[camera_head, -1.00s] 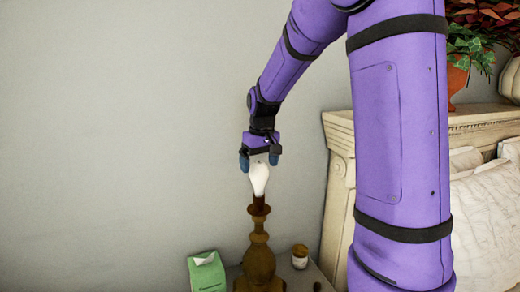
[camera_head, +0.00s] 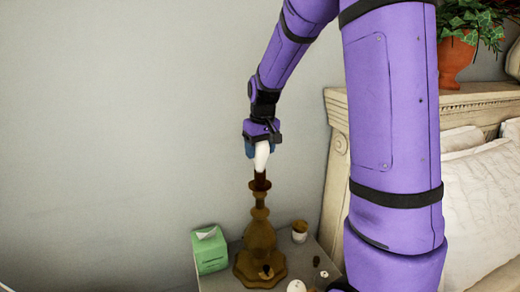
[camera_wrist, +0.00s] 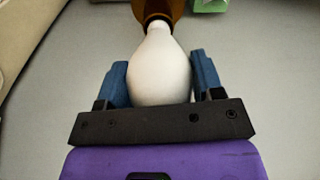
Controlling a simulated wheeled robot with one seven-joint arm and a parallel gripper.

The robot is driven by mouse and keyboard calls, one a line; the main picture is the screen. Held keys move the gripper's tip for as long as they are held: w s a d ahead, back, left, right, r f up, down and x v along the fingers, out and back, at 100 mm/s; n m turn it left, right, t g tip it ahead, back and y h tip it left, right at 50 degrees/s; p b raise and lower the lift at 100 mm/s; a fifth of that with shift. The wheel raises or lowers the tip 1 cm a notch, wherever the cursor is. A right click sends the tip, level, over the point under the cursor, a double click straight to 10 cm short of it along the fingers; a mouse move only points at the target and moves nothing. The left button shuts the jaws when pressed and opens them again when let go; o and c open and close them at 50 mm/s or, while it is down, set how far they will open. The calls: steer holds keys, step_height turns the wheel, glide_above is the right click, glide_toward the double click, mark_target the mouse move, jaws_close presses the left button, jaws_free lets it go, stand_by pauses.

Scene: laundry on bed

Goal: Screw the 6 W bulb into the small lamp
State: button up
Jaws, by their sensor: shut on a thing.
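A white bulb (camera_head: 261,157) is upright, narrow end down, at the top of the brown small lamp (camera_head: 260,240). My gripper (camera_head: 260,147) is shut on the bulb from above, with its blue fingers on either side of the wide part. In the wrist view the bulb (camera_wrist: 160,68) sits between the two fingers of the gripper (camera_wrist: 163,80), and its narrow end points at the lamp's brown top (camera_wrist: 158,10). The bulb's base meets or lies just above the lamp's socket; I cannot tell how deep it is. No wattage marking is legible.
The lamp stands on a grey bedside table (camera_head: 222,282). A green tissue box (camera_head: 209,252) is left of it. A small white-topped jar (camera_head: 299,231) is right of it, and a white round object (camera_head: 297,286) lies in front. A cream headboard (camera_head: 340,170) stands to the right.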

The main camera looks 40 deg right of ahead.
steer(key=shift+m+h, duration=0.3)
steer(key=shift+m, duration=1.4)
steer(key=shift+m, duration=1.7)
steer(key=shift+m+g, duration=0.3)
steer(key=shift+m, duration=0.9)
steer(key=shift+m+h, duration=0.3)
steer(key=shift+m, duration=0.3)
